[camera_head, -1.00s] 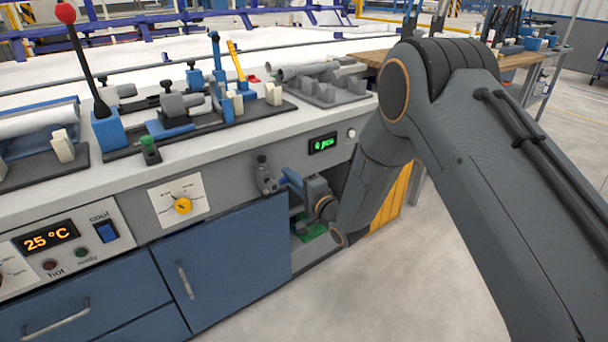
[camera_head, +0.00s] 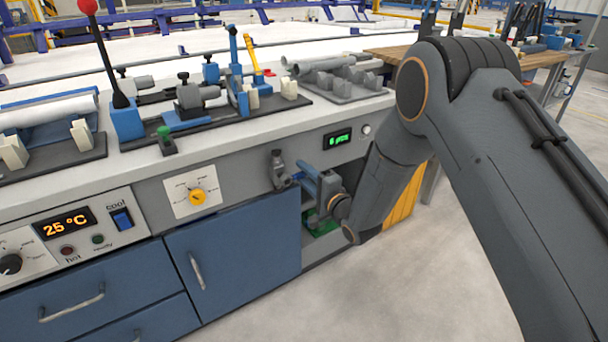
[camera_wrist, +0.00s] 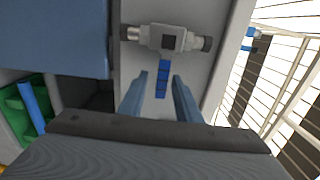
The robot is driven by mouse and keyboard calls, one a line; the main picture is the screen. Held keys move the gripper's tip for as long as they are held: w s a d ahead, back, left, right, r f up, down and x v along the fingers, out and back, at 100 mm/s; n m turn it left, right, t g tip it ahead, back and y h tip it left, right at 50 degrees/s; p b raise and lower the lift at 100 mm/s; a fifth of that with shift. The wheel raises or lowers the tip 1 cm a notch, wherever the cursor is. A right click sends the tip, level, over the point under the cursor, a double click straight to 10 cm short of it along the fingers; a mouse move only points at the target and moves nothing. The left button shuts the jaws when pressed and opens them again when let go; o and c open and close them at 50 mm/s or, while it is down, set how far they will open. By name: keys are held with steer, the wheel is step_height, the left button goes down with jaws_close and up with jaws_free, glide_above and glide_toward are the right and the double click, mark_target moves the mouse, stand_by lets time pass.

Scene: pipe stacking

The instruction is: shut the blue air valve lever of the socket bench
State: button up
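The air valve (camera_wrist: 171,40) is a grey fitting with a pipe end on each side, on the grey bench front at the top of the wrist view. Its blue lever (camera_wrist: 162,80) points down in that view, across the line of the fitting. My gripper (camera_wrist: 158,82) is open, with one blue finger on each side of the lever's end and gaps showing. In the head view the valve (camera_head: 279,168) sits on the bench's front panel, and my gripper (camera_head: 308,172) is just right of it. The lever cannot be made out there.
A small green-lit display (camera_head: 338,138) is above and right of the valve. A yellow knob (camera_head: 197,197) and a blue cabinet door (camera_head: 235,255) are to its left. An open bay with green items (camera_head: 322,224) lies below my gripper. Floor to the right is clear.

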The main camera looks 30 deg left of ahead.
steer(key=v, duration=0.7)
steer(key=shift+s+d, duration=0.25)
steer(key=shift+d, duration=0.1)
